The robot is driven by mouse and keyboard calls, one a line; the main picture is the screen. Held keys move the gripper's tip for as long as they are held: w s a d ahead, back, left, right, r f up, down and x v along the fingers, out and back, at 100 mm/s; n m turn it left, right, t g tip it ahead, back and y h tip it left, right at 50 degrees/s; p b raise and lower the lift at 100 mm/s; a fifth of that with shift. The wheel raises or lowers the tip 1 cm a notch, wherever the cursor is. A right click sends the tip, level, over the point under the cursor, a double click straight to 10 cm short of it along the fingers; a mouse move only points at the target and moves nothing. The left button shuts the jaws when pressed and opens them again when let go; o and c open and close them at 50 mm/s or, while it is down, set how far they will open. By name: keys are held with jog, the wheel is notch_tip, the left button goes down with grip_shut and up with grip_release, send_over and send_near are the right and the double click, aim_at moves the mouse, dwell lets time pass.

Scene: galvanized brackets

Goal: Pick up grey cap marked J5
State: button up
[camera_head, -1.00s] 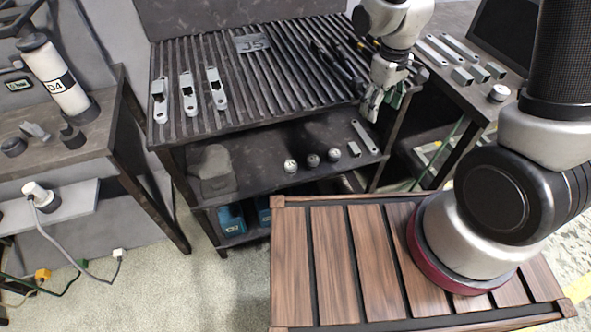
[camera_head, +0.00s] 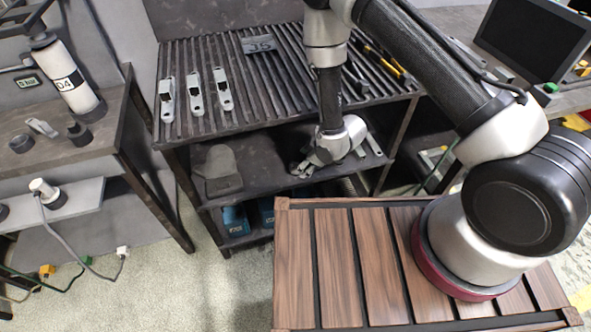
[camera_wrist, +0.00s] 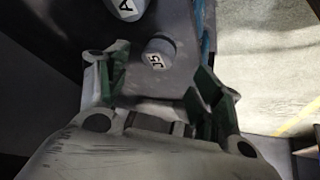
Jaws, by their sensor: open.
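The grey cap marked J5 (camera_wrist: 158,56) stands on the dark lower shelf, in the upper middle of the wrist view. My gripper (camera_wrist: 160,78) is open, with a green-padded finger on either side of the picture. The cap lies ahead of the gap between the fingers, and nothing is held. In the head view my gripper (camera_head: 307,165) is low over the lower shelf (camera_head: 262,150), under the slatted top. There my gripper and wrist hide the caps.
A larger grey cap marked A (camera_wrist: 127,8) stands close to the J5 cap. The slatted top (camera_head: 260,95) overhangs the shelf and carries several brackets (camera_head: 196,92) and a lettered grey plate (camera_head: 259,44). A dark grey block (camera_head: 218,168) stands at the shelf's left.

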jog(key=x, duration=0.5)
jog(key=shift+w+a+f, duration=0.2)
jog(key=shift+w+f, duration=0.05)
jog(key=shift+w, duration=0.05)
jog(key=shift+c, duration=0.2)
jog(key=c, duration=1.1)
jog(key=shift+r, duration=0.1)
